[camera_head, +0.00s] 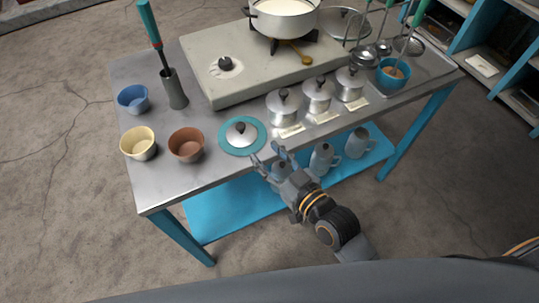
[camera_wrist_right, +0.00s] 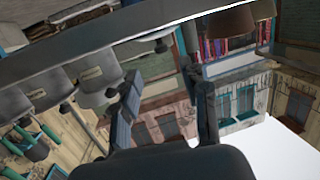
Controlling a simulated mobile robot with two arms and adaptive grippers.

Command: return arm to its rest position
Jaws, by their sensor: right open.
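My right gripper (camera_head: 268,158) is open and empty at the front edge of the metal table (camera_head: 205,175). Its fingers point toward the table, just right of and in front of a teal plate (camera_head: 226,145) with a silver lid (camera_head: 236,137) on it. I cannot tell whether a fingertip touches the plate. In the right wrist view the two dark fingers (camera_wrist_right: 165,105) stand apart with nothing between them. My left gripper is not in view. A pot (camera_head: 283,24) of white liquid stands on the stove (camera_head: 205,63) at the back.
Blue (camera_head: 133,98), yellow (camera_head: 138,144) and brown (camera_head: 186,145) bowls stand at the left. Lidded canisters (camera_head: 282,106) line the stove's front. A blue pot (camera_head: 391,80) stands at the right. Jugs (camera_head: 323,160) stand on the blue lower shelf (camera_head: 215,215). The floor in front is clear.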

